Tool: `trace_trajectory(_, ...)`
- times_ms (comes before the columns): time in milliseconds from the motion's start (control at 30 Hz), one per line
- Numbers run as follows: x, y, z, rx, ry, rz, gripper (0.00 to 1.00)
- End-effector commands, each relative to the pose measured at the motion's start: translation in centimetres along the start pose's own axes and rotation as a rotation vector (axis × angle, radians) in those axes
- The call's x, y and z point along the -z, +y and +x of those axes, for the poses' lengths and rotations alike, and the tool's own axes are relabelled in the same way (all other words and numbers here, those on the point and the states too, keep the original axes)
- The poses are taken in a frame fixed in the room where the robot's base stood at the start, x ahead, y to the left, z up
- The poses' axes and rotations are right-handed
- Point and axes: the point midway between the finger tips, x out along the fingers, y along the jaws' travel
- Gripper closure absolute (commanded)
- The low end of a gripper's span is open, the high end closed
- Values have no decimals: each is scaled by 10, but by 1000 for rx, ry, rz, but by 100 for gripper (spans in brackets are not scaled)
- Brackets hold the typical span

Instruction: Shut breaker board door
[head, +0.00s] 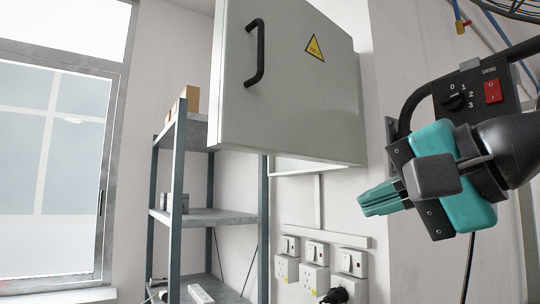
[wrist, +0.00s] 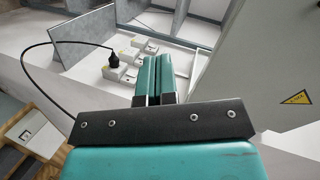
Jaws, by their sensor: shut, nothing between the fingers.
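The breaker board door (head: 290,90) is a light grey panel with a black bar handle (head: 256,52) near its left edge and a yellow warning triangle (head: 314,47). It appears to stand swung out from the wall, with a pale strip of the cabinet (head: 310,167) showing behind its lower edge. The cabinet's inside is hidden. My gripper (head: 362,203) is to the right of and below the door in the head view, fingers pointing left, shut and empty. In the wrist view its fingers (wrist: 161,75) are together, and the door (wrist: 275,60) is at the right, apart from them.
Wall sockets and switches (head: 315,265) are below the door, with a black plug (head: 335,296) in one. A metal shelf unit (head: 205,216) stands behind at left, next to a window (head: 55,165). A control box with a red switch (head: 492,92) is behind my arm.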

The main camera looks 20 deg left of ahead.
Motion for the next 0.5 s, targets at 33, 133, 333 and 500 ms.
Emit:
trace_trajectory(33,2,-29,-4,87,11,66,100)
trace_trajectory(133,4,-74,-14,221,11,191,100)
trace_trajectory(333,5,-109,-18,318,-9,291,100)
trace_trajectory(500,6,-120,7,315,-13,292,100)
